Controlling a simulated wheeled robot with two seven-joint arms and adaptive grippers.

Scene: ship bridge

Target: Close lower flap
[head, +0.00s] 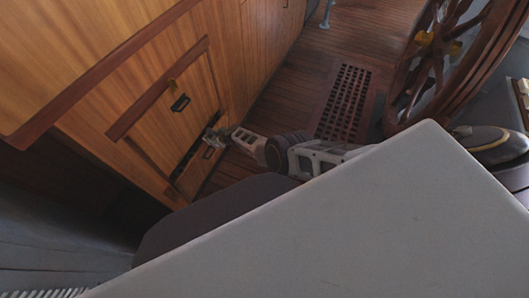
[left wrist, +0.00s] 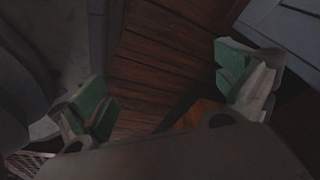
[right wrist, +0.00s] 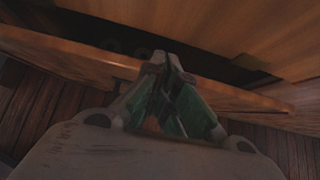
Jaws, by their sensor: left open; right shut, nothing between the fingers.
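The lower flap (head: 199,170) is a wooden panel with a small dark handle, low on the wooden cabinet in the head view. It stands partly open, with a dark gap behind its upper edge. In the right wrist view the flap (right wrist: 232,98) crosses the picture with the dark opening beyond it. My right gripper (head: 212,136) is shut and empty at the flap's upper edge; its fingertips (right wrist: 166,64) overlap the opening. I cannot tell whether they touch the flap. My left gripper (left wrist: 168,95) is open and empty above a wooden floor; the head view does not show it.
Above the flap is a shut cabinet panel (head: 160,115) with a black handle. A floor grate (head: 345,100) and a large wooden wheel (head: 435,65) stand to the right. Plank floor (head: 285,85) lies clear beside the cabinet. A large pale surface fills the lower right foreground.

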